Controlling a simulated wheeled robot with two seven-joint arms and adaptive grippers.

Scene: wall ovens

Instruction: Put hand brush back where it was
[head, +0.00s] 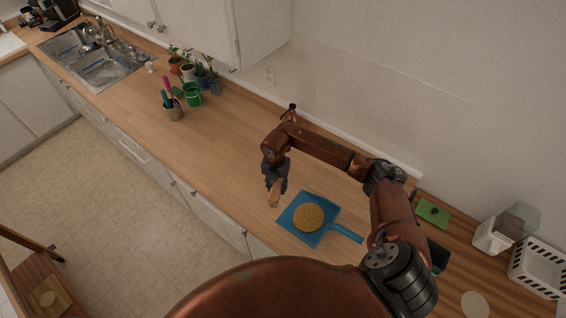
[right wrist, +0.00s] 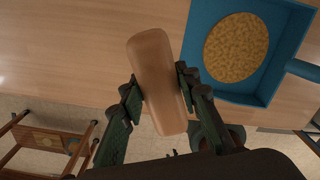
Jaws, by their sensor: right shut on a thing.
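My right gripper (head: 275,183) is over the front part of the wooden counter, left of the blue dustpan. It is shut on a rounded tan wooden piece, which I take for the hand brush (head: 274,197); no bristles can be made out. In the right wrist view the hand brush (right wrist: 157,75) sits between the two fingers (right wrist: 160,98), its long side pointing away from the palm. The blue dustpan (head: 286,221) lies on the counter with a round heap of yellow grains (head: 308,216) in it. My left gripper is not in view.
Potted plants (head: 187,72), a green watering can (head: 193,94) and a utensil cup (head: 174,110) stand to the left on the counter (head: 225,150). A sink (head: 100,68) is farther left. A white basket (head: 540,268) and green board (head: 432,213) are at right. The counter's middle is clear.

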